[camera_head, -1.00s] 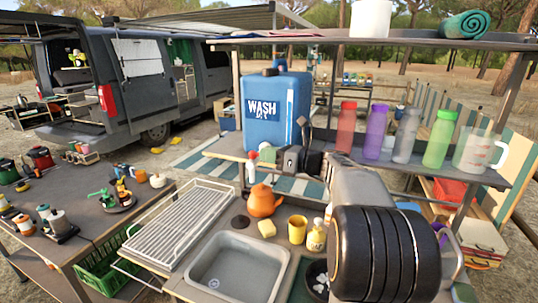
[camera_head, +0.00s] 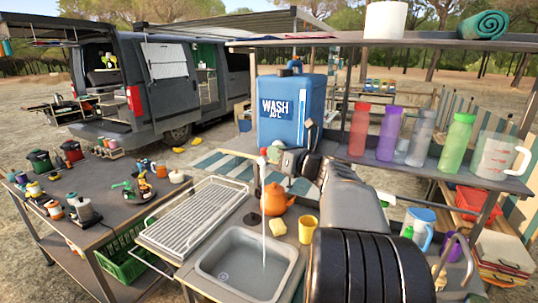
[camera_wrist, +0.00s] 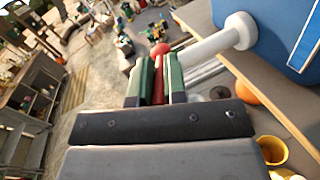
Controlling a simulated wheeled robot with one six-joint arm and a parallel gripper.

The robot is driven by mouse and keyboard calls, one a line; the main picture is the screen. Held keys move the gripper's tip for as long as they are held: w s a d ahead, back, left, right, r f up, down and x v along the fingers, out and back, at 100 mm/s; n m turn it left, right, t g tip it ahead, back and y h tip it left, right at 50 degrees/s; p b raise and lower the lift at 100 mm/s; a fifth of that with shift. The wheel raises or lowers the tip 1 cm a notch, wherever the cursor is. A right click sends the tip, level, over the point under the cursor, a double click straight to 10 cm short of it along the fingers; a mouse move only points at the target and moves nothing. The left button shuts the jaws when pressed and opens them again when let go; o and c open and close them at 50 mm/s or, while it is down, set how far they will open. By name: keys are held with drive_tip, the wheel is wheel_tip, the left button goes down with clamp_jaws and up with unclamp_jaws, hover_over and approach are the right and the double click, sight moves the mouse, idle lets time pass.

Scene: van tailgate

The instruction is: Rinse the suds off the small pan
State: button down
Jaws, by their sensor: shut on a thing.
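My gripper (camera_head: 270,156) is at the white tap (camera_head: 263,164) low on the blue wash-water container (camera_head: 290,106). In the wrist view its green-padded fingers (camera_wrist: 154,66) are shut on a red tap lever (camera_wrist: 158,80), with a red ball just past them. The white spout (camera_wrist: 225,38) joins the container there. A thin stream of water (camera_head: 263,225) falls from the tap into the grey sink (camera_head: 222,257). The sink shows no pan in its visible part. I cannot make out the small pan; my arm covers the counter right of the sink.
A wire drying rack (camera_head: 192,220) lies left of the sink. An orange kettle (camera_head: 275,200), a yellow sponge (camera_head: 278,227) and a yellow cup (camera_head: 308,228) stand behind it. Bottles (camera_head: 388,135) line the shelf at right. A crowded side table (camera_head: 95,235) stands at left.

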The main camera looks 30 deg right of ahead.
drive_tip(key=c, duration=1.2)
unclamp_jaws()
drive_tip(key=shift+o, duration=0.2)
drive_tip(key=b+v, duration=0.2)
drive_tip(key=v, duration=1.2)
drive_tip(key=shift+w, duration=0.15)
